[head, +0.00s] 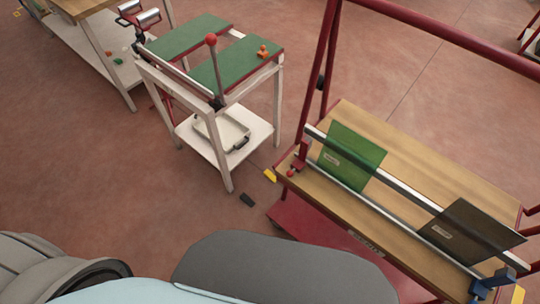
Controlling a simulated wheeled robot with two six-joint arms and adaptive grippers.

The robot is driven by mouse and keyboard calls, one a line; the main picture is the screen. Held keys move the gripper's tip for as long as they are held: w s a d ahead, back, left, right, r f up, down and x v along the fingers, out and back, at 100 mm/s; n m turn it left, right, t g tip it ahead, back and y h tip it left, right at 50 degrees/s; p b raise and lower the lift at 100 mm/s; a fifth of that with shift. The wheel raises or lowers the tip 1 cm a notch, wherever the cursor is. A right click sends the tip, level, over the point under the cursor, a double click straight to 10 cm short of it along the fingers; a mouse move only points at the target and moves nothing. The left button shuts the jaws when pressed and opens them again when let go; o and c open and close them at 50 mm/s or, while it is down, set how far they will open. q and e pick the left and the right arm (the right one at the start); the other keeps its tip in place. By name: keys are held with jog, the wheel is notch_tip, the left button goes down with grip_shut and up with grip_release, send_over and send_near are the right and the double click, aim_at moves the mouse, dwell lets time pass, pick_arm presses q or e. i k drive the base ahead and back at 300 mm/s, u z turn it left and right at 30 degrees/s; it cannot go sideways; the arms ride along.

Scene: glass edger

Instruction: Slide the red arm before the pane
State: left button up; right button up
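A dark red arm (299,157) with a small red knob sits at the left end of the metal rails on the wooden-topped red cart. A green glass pane (352,157) with a small label leans at the rails, to the right of the red arm. A dark grey pane (466,233) leans at the rails farther right, near a blue arm (492,284) at their right end. Neither of my grippers shows in the head view.
The cart's wooden top (425,155) is bare behind the panes. A white stand (140,66) with green pads and a red-knobbed lever (213,62) is at upper left. Red frame tubes rise around the cart.

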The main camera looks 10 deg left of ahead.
aim_at(298, 164)
jog(key=u, duration=0.05)
jog(key=k, duration=1.2)
jog(key=u, duration=0.6)
jog(key=i, duration=1.85)
jog(key=z, duration=1)
